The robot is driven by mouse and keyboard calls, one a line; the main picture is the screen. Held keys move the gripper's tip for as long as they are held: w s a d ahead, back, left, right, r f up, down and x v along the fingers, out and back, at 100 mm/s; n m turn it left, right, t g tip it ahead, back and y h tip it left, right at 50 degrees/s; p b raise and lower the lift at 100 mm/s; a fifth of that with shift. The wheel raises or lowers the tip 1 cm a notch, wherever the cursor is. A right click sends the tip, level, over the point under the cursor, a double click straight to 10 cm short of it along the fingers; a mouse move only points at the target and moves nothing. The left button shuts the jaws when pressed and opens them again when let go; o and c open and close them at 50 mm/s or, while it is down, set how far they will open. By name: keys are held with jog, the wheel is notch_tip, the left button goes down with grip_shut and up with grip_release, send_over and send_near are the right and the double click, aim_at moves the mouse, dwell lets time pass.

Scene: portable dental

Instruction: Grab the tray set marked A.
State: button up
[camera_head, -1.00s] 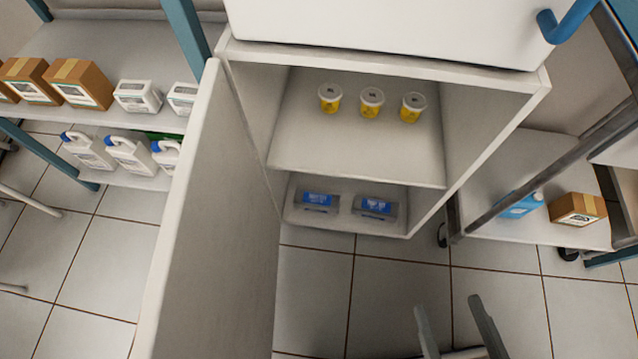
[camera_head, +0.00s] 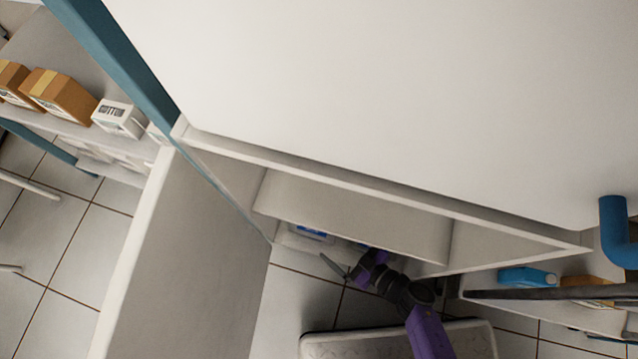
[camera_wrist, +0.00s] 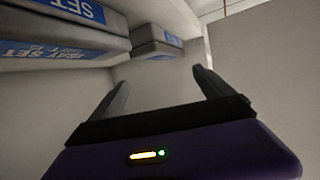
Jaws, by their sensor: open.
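In the wrist view, grey tray sets with blue labels lie in the cabinet. A near stack (camera_wrist: 65,50) fills the upper left, its labels reading "TRAY SET". A farther stack (camera_wrist: 158,48) sits ahead, beyond my fingertips. I cannot read a letter A on any of them. My gripper (camera_wrist: 160,77) is open and empty, its two fingers apart and below the labels in the picture. In the head view, one blue label (camera_head: 312,233) shows on the lower shelf, and my gripper (camera_head: 347,268) is at that shelf's front, right of the label. The rest of the shelf is hidden.
The open cabinet door (camera_head: 195,265) stands left of my arm. The upper shelf (camera_head: 355,215) is above my gripper. A cart with a blue bottle (camera_head: 527,277) is at the right.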

aim_at(332, 241)
jog(key=x, duration=0.1)
jog(key=b+x, duration=0.1)
jog(key=x, duration=0.1)
jog(key=shift+a+f, duration=0.2)
jog(key=shift+f, duration=0.3)
jog(key=b+x, duration=0.3)
jog(key=x, duration=0.1)
jog(key=shift+w+a+f+b, duration=0.1)
jog(key=shift+f+b, duration=0.25)
jog(key=shift+b, duration=0.05)
jog(key=shift+w+a, duration=0.3)
jog(key=shift+a, duration=0.05)
grip_shut()
